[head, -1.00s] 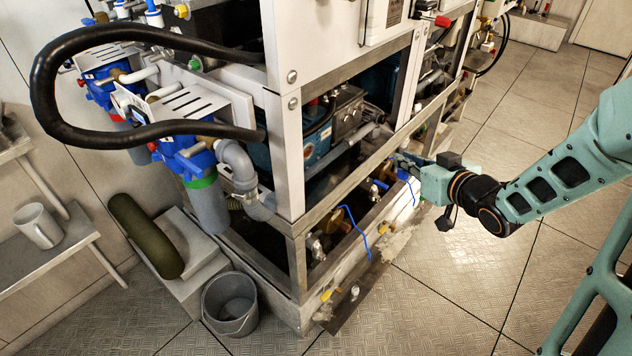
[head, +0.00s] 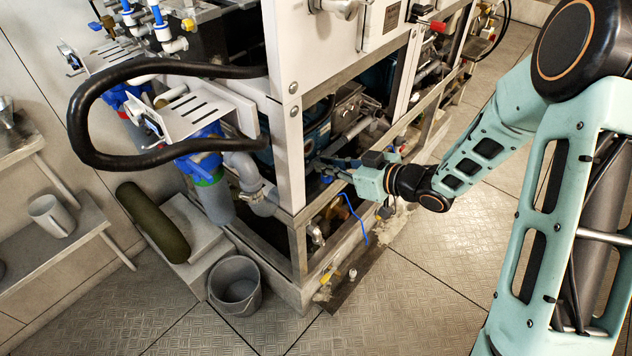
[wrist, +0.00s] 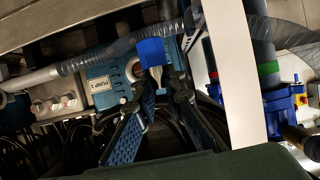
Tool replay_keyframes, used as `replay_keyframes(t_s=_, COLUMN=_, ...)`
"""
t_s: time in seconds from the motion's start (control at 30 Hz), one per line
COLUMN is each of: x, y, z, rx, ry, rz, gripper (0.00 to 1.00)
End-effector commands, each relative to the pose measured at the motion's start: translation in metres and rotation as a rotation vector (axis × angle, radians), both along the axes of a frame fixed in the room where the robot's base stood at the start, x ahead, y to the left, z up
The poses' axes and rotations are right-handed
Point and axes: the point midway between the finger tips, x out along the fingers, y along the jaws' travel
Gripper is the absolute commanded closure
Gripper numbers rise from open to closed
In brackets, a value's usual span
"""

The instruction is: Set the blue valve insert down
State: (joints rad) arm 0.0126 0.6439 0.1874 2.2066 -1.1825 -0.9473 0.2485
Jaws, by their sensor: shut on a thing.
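The blue valve insert (wrist: 152,52) shows at the fingertips of my gripper (wrist: 156,88) in the wrist view. It has a flat blue top and a pale metal-looking stem pointing down between the fingers. My gripper is shut on it. In the head view my gripper (head: 335,168) reaches from the right into the lower opening of the white-panelled machine frame (head: 290,155). The insert is too small and shadowed to make out surely there. I cannot tell whether it touches anything below or behind it.
A blue pump-like unit (wrist: 105,85) and a ribbed hose (wrist: 130,45) lie behind the fingers. A white post (wrist: 232,70) stands close on the right.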

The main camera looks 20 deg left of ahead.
Motion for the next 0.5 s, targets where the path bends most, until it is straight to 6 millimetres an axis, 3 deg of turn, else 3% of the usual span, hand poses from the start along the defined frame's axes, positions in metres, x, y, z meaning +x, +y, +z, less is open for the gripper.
replay_keyframes(t_s=0.03, x=0.003, y=0.007, z=-0.017, rx=-0.001, ry=0.006, rz=0.001, gripper=1.0)
replay_keyframes(t_s=0.13, x=0.011, y=0.018, z=-0.032, rx=-0.001, ry=0.005, rz=0.0, gripper=1.0)
replay_keyframes(t_s=0.5, x=0.023, y=0.037, z=-0.058, rx=-0.003, ry=0.004, rz=-0.001, gripper=1.0)
